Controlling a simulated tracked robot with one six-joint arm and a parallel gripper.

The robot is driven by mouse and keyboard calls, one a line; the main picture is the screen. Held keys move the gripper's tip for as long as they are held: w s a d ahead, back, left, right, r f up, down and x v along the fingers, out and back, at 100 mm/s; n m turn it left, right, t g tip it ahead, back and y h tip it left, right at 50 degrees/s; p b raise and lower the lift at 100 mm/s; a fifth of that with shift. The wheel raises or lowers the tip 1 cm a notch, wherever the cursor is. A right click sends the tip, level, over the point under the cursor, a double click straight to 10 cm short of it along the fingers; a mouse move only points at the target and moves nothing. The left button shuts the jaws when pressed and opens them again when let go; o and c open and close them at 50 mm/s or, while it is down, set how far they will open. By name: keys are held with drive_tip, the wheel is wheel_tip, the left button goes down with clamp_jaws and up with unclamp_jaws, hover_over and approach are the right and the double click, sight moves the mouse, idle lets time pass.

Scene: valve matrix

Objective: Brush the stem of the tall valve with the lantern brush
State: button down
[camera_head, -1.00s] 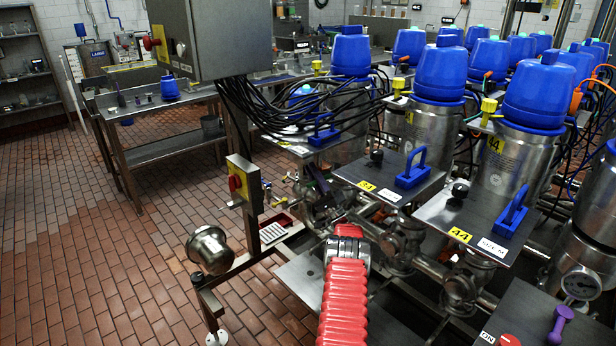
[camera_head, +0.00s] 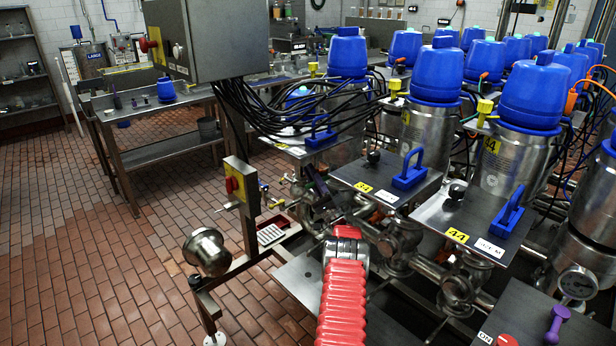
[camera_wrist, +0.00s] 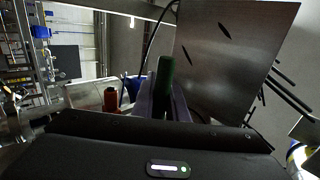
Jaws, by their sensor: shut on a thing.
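In the wrist view my gripper (camera_wrist: 165,95) has its purple-grey fingers closed around a dark green upright handle (camera_wrist: 166,68), which I take for the lantern brush; no bristles show. In the head view my arm runs up from the bottom centre in a red ribbed sleeve; I cannot clearly make out the gripper beyond it. Several blue-capped steel valves stand in rows at the right, one of them near the front (camera_head: 532,92). I cannot tell which is the tall valve, and no stem shows clearly.
Steel plates with blue handles (camera_head: 409,170) lie right of my arm, above pipework. A grey control box (camera_head: 225,40) with black cables hangs at upper left. A yellow switch post (camera_head: 240,185) and a steel bowl-shaped fitting (camera_head: 206,250) stand left. Tiled floor (camera_head: 90,250) is open farther left.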

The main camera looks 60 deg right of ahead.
drive_tip(key=w+a, duration=0.3)
drive_tip(key=a, duration=0.9)
drive_tip(key=shift+a, duration=0.35)
idle(1.0)
